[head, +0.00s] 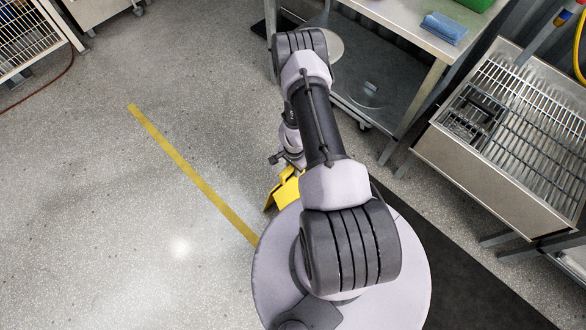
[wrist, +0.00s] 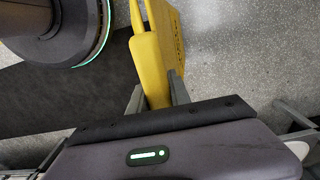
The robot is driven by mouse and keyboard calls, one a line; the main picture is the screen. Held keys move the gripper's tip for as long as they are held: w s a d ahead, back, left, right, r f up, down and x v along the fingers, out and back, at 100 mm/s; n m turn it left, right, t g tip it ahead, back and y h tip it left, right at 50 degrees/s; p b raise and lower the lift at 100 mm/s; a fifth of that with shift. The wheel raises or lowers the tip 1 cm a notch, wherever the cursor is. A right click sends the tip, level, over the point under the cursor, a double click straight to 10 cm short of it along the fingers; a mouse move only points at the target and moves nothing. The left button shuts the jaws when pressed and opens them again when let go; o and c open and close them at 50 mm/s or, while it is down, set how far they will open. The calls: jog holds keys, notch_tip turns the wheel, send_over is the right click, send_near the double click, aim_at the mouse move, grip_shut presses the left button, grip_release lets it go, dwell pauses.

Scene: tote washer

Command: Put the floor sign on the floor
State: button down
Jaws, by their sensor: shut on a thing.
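The yellow floor sign (head: 284,192) shows in the head view just left of my arm, partly hidden by my arm and base. In the wrist view the floor sign (wrist: 150,62) stands out from between the jaws, with its two panels close together at the gripped end. My gripper (wrist: 152,97) is shut on the sign, one finger on each side of it. In the head view my gripper (head: 284,158) is small and partly covered by the arm. I cannot tell whether the sign touches the floor.
Speckled grey floor (head: 120,230) is open on the left, crossed by a yellow line (head: 190,173). A dark mat (head: 470,285) lies at lower right. A steel table (head: 400,30) with a blue cloth (head: 444,28) and a grated steel basin (head: 480,165) stand on the right.

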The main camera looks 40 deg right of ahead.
jog(key=shift+f, duration=0.25)
jog(key=c, duration=1.2)
grip_release()
jog(key=shift+r, duration=0.15)
